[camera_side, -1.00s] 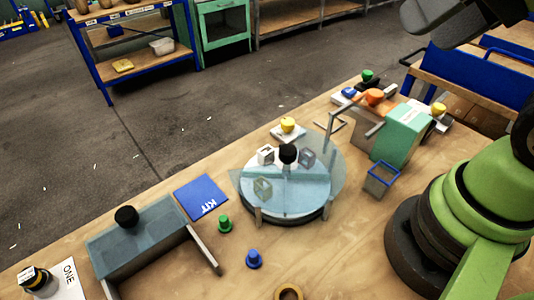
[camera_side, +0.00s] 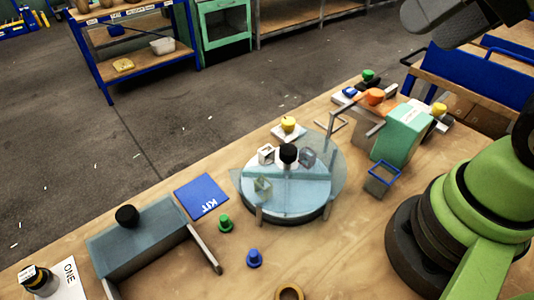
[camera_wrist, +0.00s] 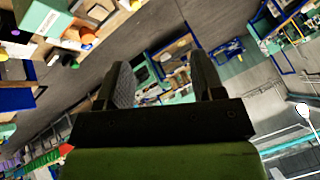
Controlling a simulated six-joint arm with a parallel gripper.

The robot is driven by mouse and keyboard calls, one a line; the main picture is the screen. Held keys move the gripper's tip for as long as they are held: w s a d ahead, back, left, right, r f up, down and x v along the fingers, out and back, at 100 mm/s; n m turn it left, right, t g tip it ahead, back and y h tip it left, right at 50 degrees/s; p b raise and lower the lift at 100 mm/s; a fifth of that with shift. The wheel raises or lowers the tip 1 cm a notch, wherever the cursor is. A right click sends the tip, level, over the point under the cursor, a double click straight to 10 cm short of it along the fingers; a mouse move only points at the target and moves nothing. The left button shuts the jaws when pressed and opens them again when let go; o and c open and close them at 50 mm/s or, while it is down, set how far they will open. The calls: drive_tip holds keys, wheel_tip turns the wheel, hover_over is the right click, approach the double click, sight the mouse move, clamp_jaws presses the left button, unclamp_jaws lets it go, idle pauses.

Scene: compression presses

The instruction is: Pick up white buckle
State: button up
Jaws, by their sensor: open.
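A small white hollow block (camera_side: 266,155), which looks like the white buckle, stands on the round pale-blue turntable (camera_side: 290,212), left of a black knob (camera_side: 288,153). A grey hollow block (camera_side: 307,157) is right of the knob. A greenish one (camera_side: 262,185) sits at the front left, seen through a clear cover. My gripper (camera_wrist: 162,72) shows in the wrist view with its two dark fingers apart and nothing between them. It points out over the room, away from the turntable. I cannot make out the white block in the wrist view.
A blue KIT card (camera_side: 202,196), green peg (camera_side: 225,224) and blue peg (camera_side: 254,258) lie left and front of the turntable. A blue-grey press (camera_side: 140,240) stands at left. A mint box (camera_side: 403,130) and blue-rimmed open box (camera_side: 382,178) are at right.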

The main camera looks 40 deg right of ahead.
drive_tip(key=n+g+h, duration=0.2)
drive_tip(key=n+g, duration=0.2)
drive_tip(key=g, duration=0.3)
hover_over(264, 147)
drive_tip(key=f, duration=2.3)
drive_tip(key=shift+s+d, duration=0.1)
drive_tip(key=shift+s, duration=0.1)
wheel_tip(264, 147, down, 6)
drive_tip(key=shift+w+r, duration=0.15)
drive_tip(key=shift+c, duration=0.4)
drive_tip(key=c, duration=0.9)
